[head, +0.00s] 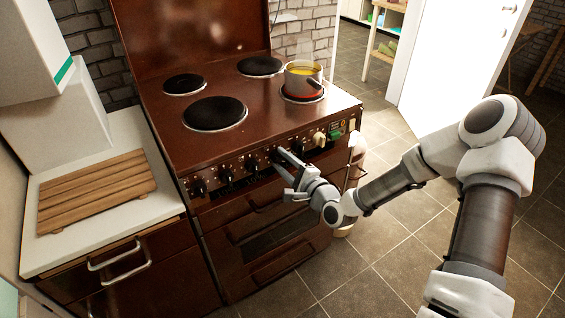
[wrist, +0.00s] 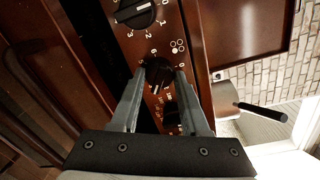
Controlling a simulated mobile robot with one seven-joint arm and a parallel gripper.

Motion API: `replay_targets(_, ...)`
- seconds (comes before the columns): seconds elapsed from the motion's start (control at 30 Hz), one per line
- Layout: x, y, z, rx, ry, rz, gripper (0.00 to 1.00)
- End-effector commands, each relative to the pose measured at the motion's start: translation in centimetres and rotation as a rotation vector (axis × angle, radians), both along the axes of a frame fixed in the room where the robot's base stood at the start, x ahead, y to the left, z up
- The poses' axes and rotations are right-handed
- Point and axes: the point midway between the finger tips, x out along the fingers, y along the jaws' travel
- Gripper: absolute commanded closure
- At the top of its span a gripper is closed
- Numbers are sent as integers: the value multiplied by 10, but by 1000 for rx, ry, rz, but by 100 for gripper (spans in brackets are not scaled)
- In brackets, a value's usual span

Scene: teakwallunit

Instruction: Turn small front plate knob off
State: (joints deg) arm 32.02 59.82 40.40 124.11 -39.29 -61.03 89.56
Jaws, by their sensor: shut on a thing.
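The stove (head: 240,150) is brown, with a row of black knobs on its front panel. My gripper (head: 281,160) is at this panel, right of its middle. In the wrist view, my gripper (wrist: 159,77) is shut on a black knob (wrist: 158,70), one finger on each side. White digits ring this knob, and small circle symbols are printed beside it. The front right plate (head: 303,97) glows red at its rim under a pot (head: 303,77) with yellow contents. In the head view, my gripper hides most of the held knob.
Another black knob (wrist: 135,12) is above the held one in the wrist view, and a dark switch (wrist: 172,117) is below it. A beige knob (head: 319,139) is to the right. A wooden board (head: 97,190) lies on the left counter. Tiled floor is open at right.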

Motion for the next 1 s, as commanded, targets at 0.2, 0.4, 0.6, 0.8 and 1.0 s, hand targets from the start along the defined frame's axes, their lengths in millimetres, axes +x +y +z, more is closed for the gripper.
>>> replay_targets(0.2,0,-1,-2,-171,-114,-1,100)
replay_targets(0.4,-1,0,-2,-329,-220,0,100)
replay_targets(0.6,-1,0,-3,-487,-327,-2,100)
replay_targets(0.8,-1,0,-3,-645,-434,-2,100)
replay_targets(1.0,-1,1,-3,-803,-541,-1,100)
